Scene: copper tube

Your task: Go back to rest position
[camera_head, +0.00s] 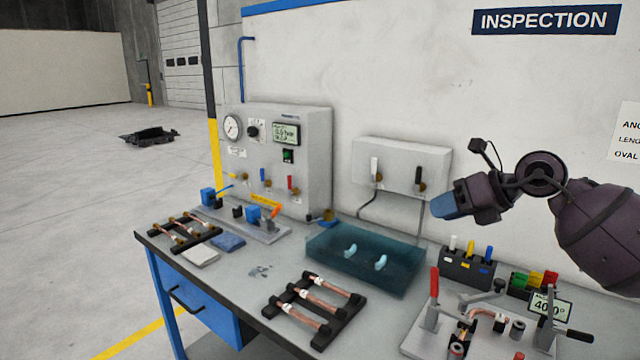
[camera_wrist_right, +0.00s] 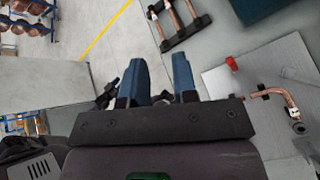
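My right gripper (camera_head: 447,206), with blue fingertips, is raised in front of the wall, above the right part of the bench and clear of it. In the right wrist view its two blue fingers (camera_wrist_right: 159,72) stand apart with nothing between them. My left gripper is in neither view. Straight copper tubes lie on a black rack (camera_head: 312,304) at the bench's front and on another black rack (camera_head: 185,232) at the left. A bent copper tube (camera_head: 487,315) sits at the fixture on the right; it also shows in the right wrist view (camera_wrist_right: 275,93).
A teal see-through tank (camera_head: 365,262) stands mid-bench. A grey gauge panel (camera_head: 310,150) and a wall box (camera_head: 402,165) are behind. A marker holder (camera_head: 468,268) and a red-handled clamp fixture (camera_head: 430,315) stand at right. Open floor (camera_head: 80,210) lies left.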

